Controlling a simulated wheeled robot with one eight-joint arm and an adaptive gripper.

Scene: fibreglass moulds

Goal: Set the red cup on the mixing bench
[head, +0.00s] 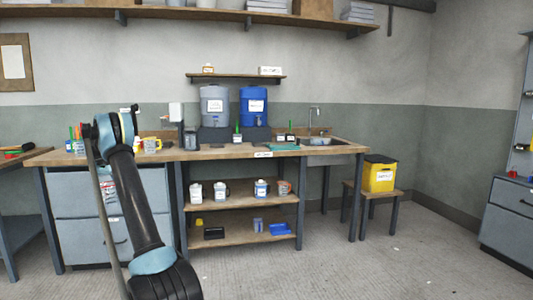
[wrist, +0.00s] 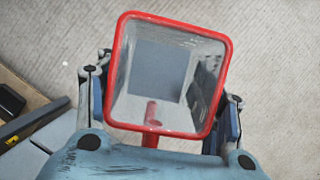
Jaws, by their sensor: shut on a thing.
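The red cup (wrist: 168,72) fills the middle of the wrist view, seen into its open mouth. It has a thick red rounded-square rim and a pale grey inside, with a red part showing at its lower wall. My gripper (wrist: 164,95) is shut on it, with a finger on each side. In the head view my arm rises at the left, and the gripper and cup are not clearly seen there. The long wood-topped bench (head: 225,152) with a sink stands ahead; I cannot read its label.
A grey drum (head: 214,106) and a blue drum (head: 254,106) stand at the bench's back. Bottles and a yellow cup (head: 152,144) crowd its left part. A yellow bin (head: 379,174) sits on a stool at right. The bench's front middle has some clear wood.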

